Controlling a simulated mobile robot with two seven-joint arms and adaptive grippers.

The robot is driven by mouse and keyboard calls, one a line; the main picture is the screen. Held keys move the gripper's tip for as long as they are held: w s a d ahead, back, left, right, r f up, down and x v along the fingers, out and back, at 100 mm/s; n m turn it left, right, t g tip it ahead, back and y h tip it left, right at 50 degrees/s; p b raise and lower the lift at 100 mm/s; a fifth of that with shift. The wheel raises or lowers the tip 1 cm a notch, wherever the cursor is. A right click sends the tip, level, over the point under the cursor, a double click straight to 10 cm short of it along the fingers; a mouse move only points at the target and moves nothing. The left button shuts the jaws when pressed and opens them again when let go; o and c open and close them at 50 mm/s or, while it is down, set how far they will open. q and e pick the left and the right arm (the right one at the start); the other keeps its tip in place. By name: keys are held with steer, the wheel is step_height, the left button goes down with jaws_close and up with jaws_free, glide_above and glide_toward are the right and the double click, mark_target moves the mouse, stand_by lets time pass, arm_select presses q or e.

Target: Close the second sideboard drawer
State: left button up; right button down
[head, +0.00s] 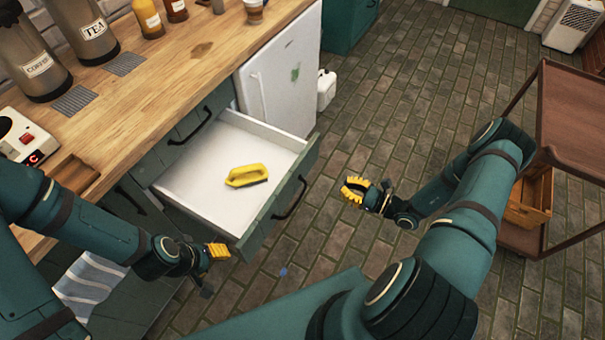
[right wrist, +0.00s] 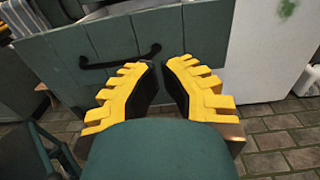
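A sideboard drawer (head: 172,187) with a white inside and a dark green front stands pulled out, below a closed upper drawer (head: 187,124). Its front carries a black bar handle (head: 290,198), which also shows in the right wrist view (right wrist: 120,58). A yellow-handled tool (head: 247,176) lies inside it. My right gripper (head: 354,189) is in front of the drawer and apart from it. Its yellow fingers (right wrist: 161,72) have a small gap with nothing between them. My left gripper (head: 218,253) is near the drawer's left front corner; its opening is unclear.
The wooden worktop (head: 175,80) holds canisters (head: 88,35), bottles (head: 148,18) and a red-buttoned device (head: 22,138). A white fridge (head: 283,80) stands beyond the drawer. A brown trolley (head: 572,120) with a wooden crate (head: 530,198) is at right. Brick floor is free between.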

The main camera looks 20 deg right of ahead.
mark_target(302, 166)
steer(key=b+x, duration=0.1)
steer(key=x, duration=1.3)
steer(key=shift+d+b, duration=0.15)
steer(key=shift+b, duration=0.2)
